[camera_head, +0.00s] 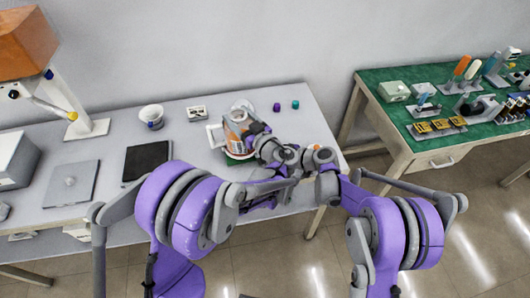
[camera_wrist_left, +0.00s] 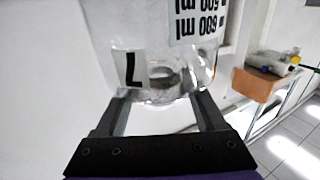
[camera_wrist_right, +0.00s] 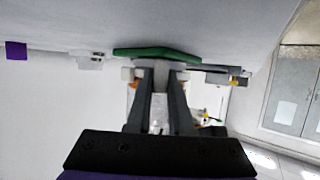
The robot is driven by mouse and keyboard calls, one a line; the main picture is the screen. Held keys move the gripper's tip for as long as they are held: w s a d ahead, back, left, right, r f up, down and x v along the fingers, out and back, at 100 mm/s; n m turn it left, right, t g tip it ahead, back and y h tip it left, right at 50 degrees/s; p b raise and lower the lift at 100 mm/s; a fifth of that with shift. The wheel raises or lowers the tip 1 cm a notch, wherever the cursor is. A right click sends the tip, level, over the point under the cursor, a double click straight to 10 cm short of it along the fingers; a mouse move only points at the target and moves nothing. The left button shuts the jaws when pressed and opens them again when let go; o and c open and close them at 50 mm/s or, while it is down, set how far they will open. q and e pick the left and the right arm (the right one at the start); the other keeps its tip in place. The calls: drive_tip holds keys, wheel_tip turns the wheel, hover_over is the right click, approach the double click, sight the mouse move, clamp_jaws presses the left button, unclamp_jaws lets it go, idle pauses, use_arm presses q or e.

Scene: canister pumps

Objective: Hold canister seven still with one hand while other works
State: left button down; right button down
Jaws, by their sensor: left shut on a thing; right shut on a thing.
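In the left wrist view the clear canister (camera_wrist_left: 150,52) shows a black "7" label and millilitre marks, all upside down. My left gripper (camera_wrist_left: 163,98) has one finger on each side of it and is shut on it. My right gripper (camera_wrist_right: 160,72) is shut on a small pale part just by the green base (camera_wrist_right: 155,53); what part it is cannot be told. In the head view my forearms hide the right fingertips.
A purple cap (camera_head: 276,107), a teal cap (camera_head: 295,104) and a small white block (camera_head: 196,112) lie near the wall. A green-topped table (camera_head: 410,122) with tools is at right.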

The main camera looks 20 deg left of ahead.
drive_tip(key=shift+s+a+m+t, duration=0.15)
drive_tip(key=shift+s+m+t, duration=0.25)
drive_tip(key=shift+s+t, duration=0.1)
drive_tip(key=shift+s+a+m+t, duration=0.3)
drive_tip(key=shift+s+a, duration=0.05)
drive_tip(key=shift+s, duration=0.4)
drive_tip(key=shift+s+a+m+t+h, duration=0.2)
drive_tip(key=shift+s+m+t+h, duration=0.15)
drive_tip(key=shift+m+t+h, duration=0.2)
drive_tip(key=c, duration=0.8)
unclamp_jaws()
drive_tip(key=shift+d, duration=0.1)
drive_tip(key=shift+s+d+r, duration=0.1)
drive_tip(key=shift+d+r, duration=0.1)
drive_tip(key=shift+d, duration=0.15)
drive_tip(key=s+d, duration=0.5)
drive_tip(key=d, duration=0.6)
drive_tip(key=shift+s, duration=0.2)
